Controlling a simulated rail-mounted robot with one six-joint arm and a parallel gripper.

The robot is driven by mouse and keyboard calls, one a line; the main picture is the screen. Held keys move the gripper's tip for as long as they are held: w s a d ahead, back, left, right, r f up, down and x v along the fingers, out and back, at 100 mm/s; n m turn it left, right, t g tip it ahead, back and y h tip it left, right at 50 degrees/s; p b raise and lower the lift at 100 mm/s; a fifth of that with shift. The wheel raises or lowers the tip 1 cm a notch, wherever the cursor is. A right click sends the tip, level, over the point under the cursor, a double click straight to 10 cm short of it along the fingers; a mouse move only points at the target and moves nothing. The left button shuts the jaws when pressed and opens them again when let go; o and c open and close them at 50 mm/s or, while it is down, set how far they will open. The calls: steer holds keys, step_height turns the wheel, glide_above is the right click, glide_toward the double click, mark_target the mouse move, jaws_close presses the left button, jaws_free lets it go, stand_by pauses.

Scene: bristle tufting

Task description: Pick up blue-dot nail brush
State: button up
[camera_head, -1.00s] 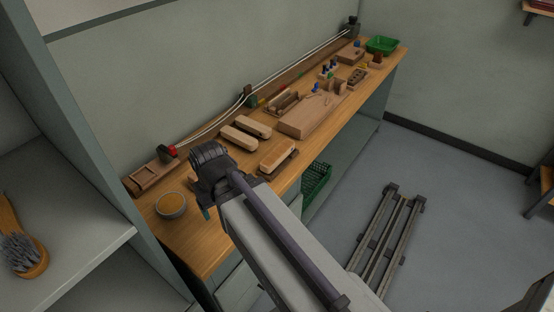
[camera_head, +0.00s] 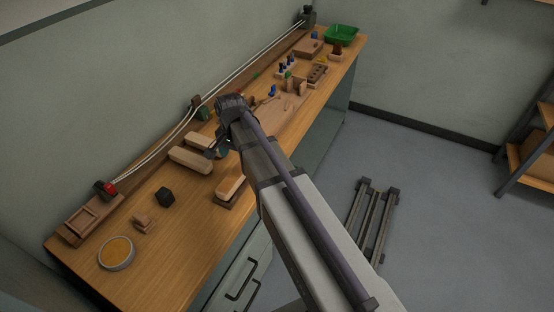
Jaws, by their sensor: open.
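I cannot make out a blue dot on any brush, so I cannot tell which piece is the blue-dot nail brush. Two long pale wooden brush blocks lie side by side on the bench, a near one (camera_head: 190,160) and a far one (camera_head: 198,140). Another pale block (camera_head: 230,185) sits on a dark rest near the bench's front edge. My gripper (camera_head: 216,151) is open, above the bench at the right ends of the paired blocks. My arm and gripper hide part of the bench middle. I cannot see anything between the fingers.
The wooden bench (camera_head: 190,243) runs along the wall. A large wooden board (camera_head: 292,118), small coloured parts and a green tray (camera_head: 342,33) lie farther right.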

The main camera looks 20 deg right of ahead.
mark_target(235, 174)
steer(key=shift+s+a+r+m, duration=0.1)
steer(key=shift+s+a+m, duration=0.15)
steer(key=shift+m, duration=0.25)
steer(key=shift+s+a+r, duration=0.1)
steer(key=shift+s+a, duration=0.15)
steer(key=shift+a, duration=0.2)
steer(key=shift+a+f+b, duration=0.15)
steer(key=shift+f+b, duration=0.2)
steer(key=f+b, duration=1)
steer(key=shift+w+f, duration=0.2)
steer(key=shift+f, duration=0.1)
steer(key=shift+r, duration=0.2)
steer(key=c, duration=1.1)
